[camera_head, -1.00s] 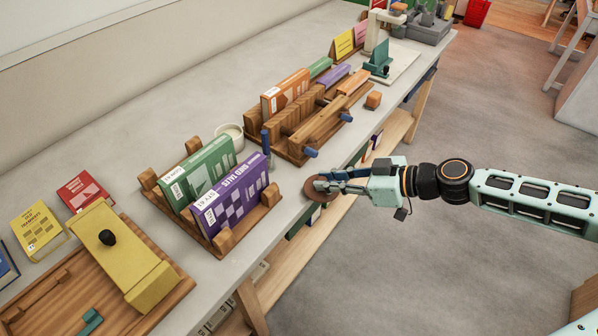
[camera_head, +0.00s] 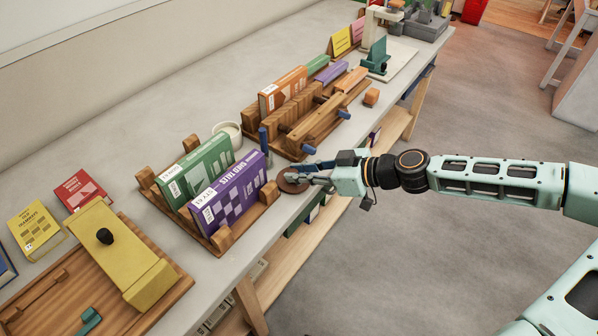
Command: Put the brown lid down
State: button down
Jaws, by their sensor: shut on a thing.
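The brown lid (camera_head: 291,181) is a round, flat disc at the front edge of the grey bench (camera_head: 150,108). It sits to the right of the purple book. My gripper (camera_head: 299,176) reaches in from the right and is shut on the lid, with its fingers over the lid's top. The fingers hide part of the lid. The lid looks level and at or very close to the bench top; I cannot tell whether it touches.
A wooden rack holds a green book (camera_head: 205,172) and a purple book (camera_head: 232,196) left of the lid. A white bowl (camera_head: 229,134) stands behind. A wooden press (camera_head: 315,122) with blue handles is behind the gripper. A yellow block (camera_head: 128,255) is at front left.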

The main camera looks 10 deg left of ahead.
jog(key=shift+f, duration=0.1)
jog(key=c, duration=1.8)
grip_release()
jog(key=shift+c, duration=0.2)
jog(key=p+v, duration=0.1)
jog(key=v, duration=1.1)
